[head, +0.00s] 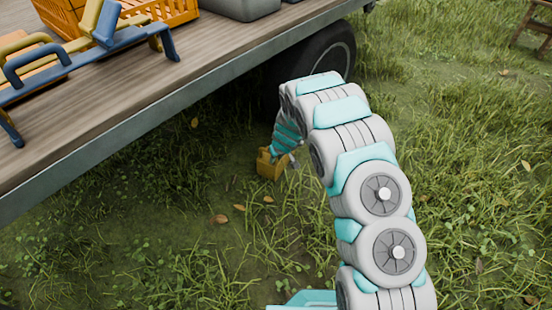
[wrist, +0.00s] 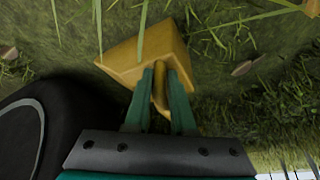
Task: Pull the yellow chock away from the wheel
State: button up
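The yellow chock (head: 268,168) sits on the grass under the trailer's edge, in front of the dark wheel (head: 342,57). In the wrist view the chock (wrist: 150,52) is a wedge with a handle on the near side. The wheel (wrist: 62,130) is at lower left there, with dark ground showing between it and the chock. My gripper (head: 277,154) reaches down to the chock. In the wrist view the teal fingers of my gripper (wrist: 163,80) are on both sides of the handle and look closed against it. Their tips partly hide the handle.
The trailer bed (head: 150,85) overhangs at upper left, with blue and yellow tools and an orange crate (head: 160,12) on it. Open grass (head: 470,160) lies to the right and front. A wooden stool (head: 535,25) stands at the far right.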

grip_shut()
dwell(0.9)
